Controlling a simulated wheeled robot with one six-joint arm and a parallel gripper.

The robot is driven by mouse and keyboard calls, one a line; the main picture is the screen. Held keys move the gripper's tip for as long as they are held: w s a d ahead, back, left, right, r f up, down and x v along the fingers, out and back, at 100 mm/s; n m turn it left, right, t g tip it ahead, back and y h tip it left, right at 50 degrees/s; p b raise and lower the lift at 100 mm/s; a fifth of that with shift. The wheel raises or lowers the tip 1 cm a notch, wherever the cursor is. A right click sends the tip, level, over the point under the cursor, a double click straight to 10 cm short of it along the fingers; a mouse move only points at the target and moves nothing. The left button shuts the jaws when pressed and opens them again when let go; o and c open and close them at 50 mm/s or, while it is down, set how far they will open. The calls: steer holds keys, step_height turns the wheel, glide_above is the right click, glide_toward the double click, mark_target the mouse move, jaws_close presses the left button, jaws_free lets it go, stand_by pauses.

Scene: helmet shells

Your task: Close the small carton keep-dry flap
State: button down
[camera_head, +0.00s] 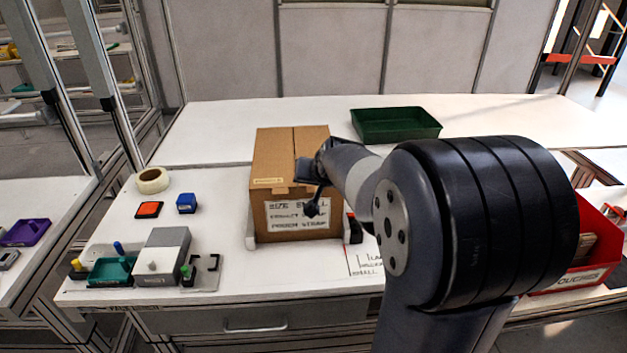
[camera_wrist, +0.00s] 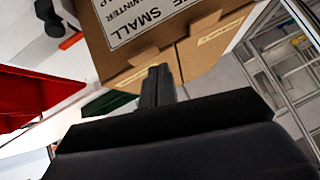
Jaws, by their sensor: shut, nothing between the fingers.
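The small carton (camera_head: 272,155) is a brown box standing upright on the white workbench. A printed white label on its front reads "SIZE SMALL". Its top panels lie flat, with a seam running front to back. The carton's label side and top edge fill the upper part of the wrist view (camera_wrist: 195,55), with pale strips along that edge. My gripper (camera_head: 306,172) is at the carton's upper front edge, toward its right. Its fingers (camera_wrist: 158,84) are shut and empty against or just before that edge; contact cannot be told. My arm hides the carton's right top part.
A green tray (camera_head: 395,124) stands behind on the right, and a red bin (camera_head: 590,272) at the right front. A tape roll (camera_head: 152,180), a blue block (camera_head: 186,203) and a grey box (camera_head: 162,256) are left of the carton. The bench behind the carton is clear.

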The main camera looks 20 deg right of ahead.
steer(key=s+a+r+p, duration=0.2)
steer(key=s+r, duration=0.4)
steer(key=r, duration=0.4)
steer(key=shift+s+r, duration=0.4)
steer(key=shift+f, duration=0.1)
steer(key=w+d+f+b, duration=0.2)
steer(key=w+f, duration=0.4)
steer(key=f, duration=0.5)
steer(key=shift+w+b, duration=0.35)
steer(key=shift+w, duration=0.05)
